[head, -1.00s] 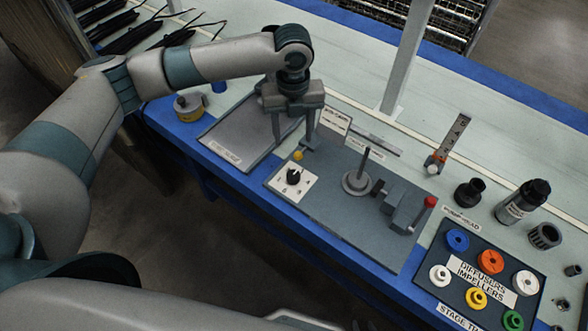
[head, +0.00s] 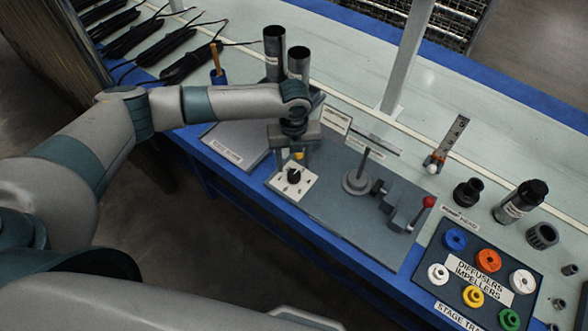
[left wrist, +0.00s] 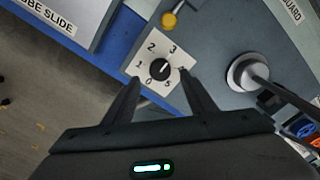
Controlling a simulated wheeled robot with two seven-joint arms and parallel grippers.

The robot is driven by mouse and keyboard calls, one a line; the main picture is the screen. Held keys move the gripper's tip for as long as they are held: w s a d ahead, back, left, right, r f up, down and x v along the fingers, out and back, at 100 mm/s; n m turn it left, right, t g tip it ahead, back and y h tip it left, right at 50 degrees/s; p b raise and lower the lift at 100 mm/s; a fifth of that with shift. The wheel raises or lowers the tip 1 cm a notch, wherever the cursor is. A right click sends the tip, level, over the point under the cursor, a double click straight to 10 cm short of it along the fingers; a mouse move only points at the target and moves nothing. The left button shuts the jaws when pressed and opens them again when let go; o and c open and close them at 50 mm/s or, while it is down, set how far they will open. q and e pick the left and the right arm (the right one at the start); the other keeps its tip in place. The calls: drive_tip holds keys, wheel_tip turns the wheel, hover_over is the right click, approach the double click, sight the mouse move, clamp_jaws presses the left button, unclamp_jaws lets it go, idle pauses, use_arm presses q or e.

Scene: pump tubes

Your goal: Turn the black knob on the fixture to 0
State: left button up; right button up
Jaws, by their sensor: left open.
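The black knob (head: 294,176) sits on a white square dial plate (head: 284,190) at the front left corner of the grey fixture board (head: 340,215). In the left wrist view the knob (left wrist: 160,69) is ringed by printed numbers, and its white mark points to the upper right, roughly toward 3 or 4. My left gripper (head: 293,165) is open, just above and behind the knob in the head view. In the left wrist view its two fingertips (left wrist: 160,78) stand on either side of the knob, apart from it. My right gripper is not in view.
A yellow button (left wrist: 169,20) sits close behind the dial. A grey post on a disc (head: 356,181) and a red-tipped lever (head: 428,203) stand to the right. Two dark tubes (head: 274,50) stand behind my left arm. The blue front edge (head: 320,238) is near.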

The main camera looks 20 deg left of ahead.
sight(294, 174)
use_arm(q)
wheel_tip(294, 174, down, 4)
drive_tip(key=shift+f, duration=0.6)
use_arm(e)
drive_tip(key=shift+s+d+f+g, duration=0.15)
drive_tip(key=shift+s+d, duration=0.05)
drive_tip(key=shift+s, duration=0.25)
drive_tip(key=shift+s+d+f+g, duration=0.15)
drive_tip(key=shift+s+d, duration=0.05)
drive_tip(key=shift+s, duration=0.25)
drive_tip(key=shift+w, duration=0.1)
use_arm(q)
drive_tip(key=c, duration=1)
